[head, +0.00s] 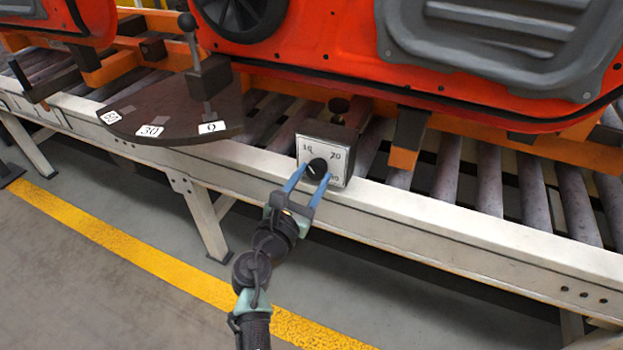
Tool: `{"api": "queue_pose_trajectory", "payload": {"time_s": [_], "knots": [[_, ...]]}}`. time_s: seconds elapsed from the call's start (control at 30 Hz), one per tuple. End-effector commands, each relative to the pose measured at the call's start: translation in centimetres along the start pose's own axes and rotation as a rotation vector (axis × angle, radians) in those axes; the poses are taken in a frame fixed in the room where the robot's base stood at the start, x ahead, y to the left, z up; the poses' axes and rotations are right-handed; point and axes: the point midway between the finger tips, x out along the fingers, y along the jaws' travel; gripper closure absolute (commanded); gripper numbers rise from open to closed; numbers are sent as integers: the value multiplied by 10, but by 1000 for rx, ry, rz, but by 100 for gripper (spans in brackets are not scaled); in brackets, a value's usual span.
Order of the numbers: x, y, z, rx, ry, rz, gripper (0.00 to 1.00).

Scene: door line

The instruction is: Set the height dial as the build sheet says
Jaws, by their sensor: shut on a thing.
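The height dial (305,151) is a white square face on a dark box at the conveyor's front rail. Its face shows the numbers 10 and 20, and a further number at the lower right is partly covered. A black knob (317,167) sits at the middle of the face. My gripper (314,176) has its two blue fingers shut on the knob, one on each side. A light mark shows on the knob, but I cannot tell which number it points to. The lower left of the face is hidden by a finger. No build sheet is seen.
A dark quarter-round plate (165,115) with number tags, including 30 and 0, and an upright lever (190,45) stands left of the dial. Orange door panels (330,50) hang close above. Conveyor rollers (487,175) lie behind the rail. The floor in front is clear.

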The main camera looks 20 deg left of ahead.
Motion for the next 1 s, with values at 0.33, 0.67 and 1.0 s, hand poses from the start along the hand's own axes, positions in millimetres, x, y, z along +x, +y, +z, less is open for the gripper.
{"api": "queue_pose_trajectory", "payload": {"time_s": [0.33, 0.67, 1.0], "knots": [[0, 0, -2, 316, 0, -1, 100], [0, 1, -2, 631, 0, 0, 100], [0, 1, -2, 954, 0, 1, 100]]}}
